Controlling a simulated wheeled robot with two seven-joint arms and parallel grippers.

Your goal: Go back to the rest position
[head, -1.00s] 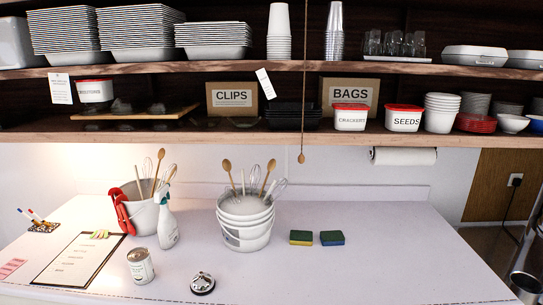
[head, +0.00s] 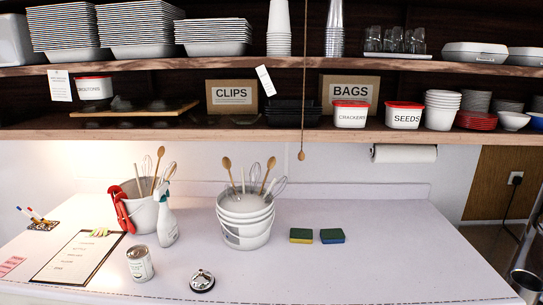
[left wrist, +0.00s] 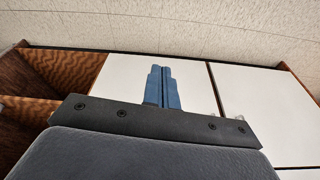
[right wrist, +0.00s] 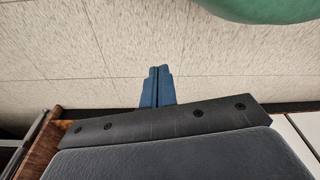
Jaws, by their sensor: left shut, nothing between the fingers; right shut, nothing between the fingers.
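My left gripper (left wrist: 164,88) shows in the left wrist view with its blue fingers together and nothing between them. White cabinet panels and a pale ceiling or wall surface lie behind it. My right gripper (right wrist: 158,88) shows in the right wrist view, also with its blue fingers together and empty. A pale tiled surface is behind it. Neither gripper shows in the head view, so I cannot tell where they are relative to the counter.
The white counter (head: 350,275) holds white buckets (head: 244,232) with whisks and spoons, a spray bottle (head: 166,222), a can (head: 139,264), a bell (head: 202,281) and two sponges (head: 332,236). Loaded shelves (head: 190,134) hang above. A green rounded thing (right wrist: 262,8) is in the right wrist view.

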